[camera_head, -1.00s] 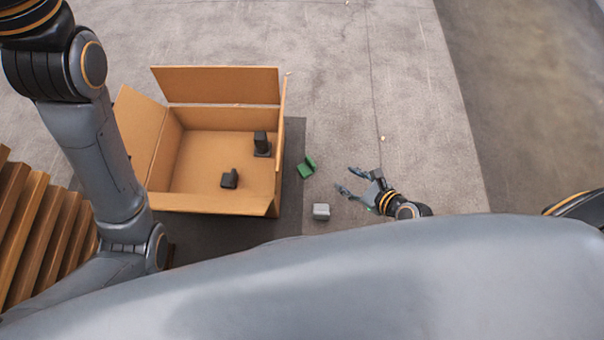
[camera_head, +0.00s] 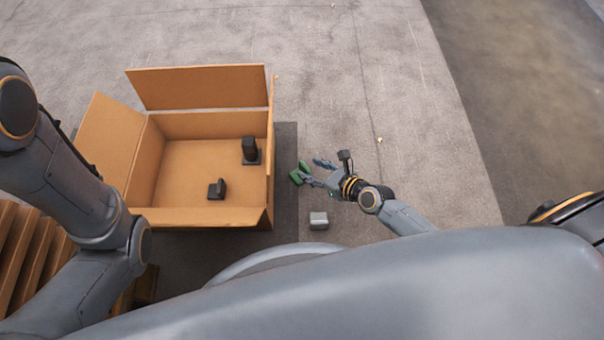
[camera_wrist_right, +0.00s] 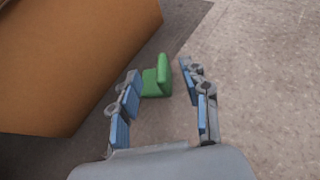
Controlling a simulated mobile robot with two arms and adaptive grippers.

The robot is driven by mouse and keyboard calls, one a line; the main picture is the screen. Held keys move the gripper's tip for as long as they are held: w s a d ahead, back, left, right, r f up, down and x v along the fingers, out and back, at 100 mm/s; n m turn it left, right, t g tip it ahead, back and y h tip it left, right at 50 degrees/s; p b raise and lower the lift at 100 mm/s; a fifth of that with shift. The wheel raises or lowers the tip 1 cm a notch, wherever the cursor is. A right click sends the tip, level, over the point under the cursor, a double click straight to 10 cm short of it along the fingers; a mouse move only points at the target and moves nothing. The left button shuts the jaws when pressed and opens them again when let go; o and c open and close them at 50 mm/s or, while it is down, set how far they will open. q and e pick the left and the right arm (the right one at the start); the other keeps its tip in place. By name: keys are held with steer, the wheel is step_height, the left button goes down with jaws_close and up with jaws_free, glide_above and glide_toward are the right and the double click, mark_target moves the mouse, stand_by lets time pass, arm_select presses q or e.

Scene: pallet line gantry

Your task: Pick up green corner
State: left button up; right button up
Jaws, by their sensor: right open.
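The green corner (camera_head: 297,175) lies on the floor just right of the open cardboard box. My right gripper (camera_head: 315,172) is open, with its fingers reaching left to the green corner and partly hiding it. In the right wrist view the green corner (camera_wrist_right: 157,79) shows just beyond and between the tips of the open fingers (camera_wrist_right: 161,78). Whether a finger touches it I cannot tell. My left arm comes in from the left, but its gripper is out of view.
The cardboard box (camera_head: 198,217) stands close to the left of the green corner, with two dark pieces (camera_head: 250,150) (camera_head: 216,190) inside. A grey block (camera_head: 318,220) lies on the floor near my right gripper. Wooden slats (camera_head: 40,255) are at the lower left. The floor behind is clear.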

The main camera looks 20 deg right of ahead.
mark_target(305, 166)
steer(key=b+x, duration=0.2)
steer(key=x, duration=0.2)
steer(key=shift+w+f, duration=0.15)
steer(key=shift+f, duration=0.05)
steer(key=shift+r, duration=0.1)
steer(key=shift+c, duration=0.4)
jaws_close()
